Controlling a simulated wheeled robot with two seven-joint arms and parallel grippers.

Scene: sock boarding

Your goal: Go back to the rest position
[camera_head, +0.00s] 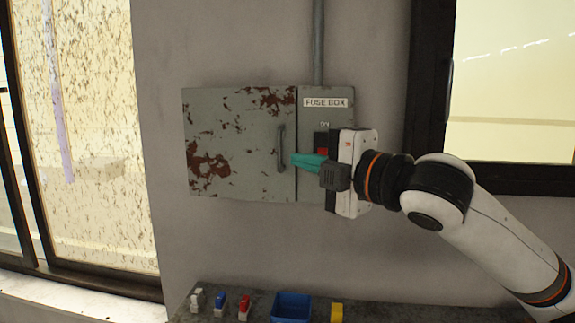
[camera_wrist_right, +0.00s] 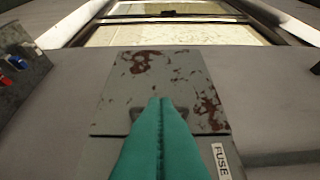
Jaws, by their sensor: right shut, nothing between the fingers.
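My right gripper (camera_head: 296,160) has teal fingers that are shut with nothing between them. In the head view it is in front of the grey, rusty fuse box (camera_head: 232,130), with its fingertips close to the door handle (camera_head: 281,148). I cannot tell whether the tips touch the handle. The box door looks closed. In the right wrist view the teal fingers (camera_wrist_right: 160,104) point at the door (camera_wrist_right: 165,75) and partly hide the handle. A red switch (camera_head: 321,140) under an ON mark is partly hidden by my gripper. My left gripper is not in view.
A shelf (camera_head: 255,297) below holds white, blue and red fuse-like pieces (camera_head: 244,307), a blue bin (camera_head: 291,308) and a yellow piece (camera_head: 337,312). Windows stand left (camera_head: 85,130) and right (camera_head: 515,80). A conduit (camera_head: 318,45) rises from the box. The wall below the box is clear.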

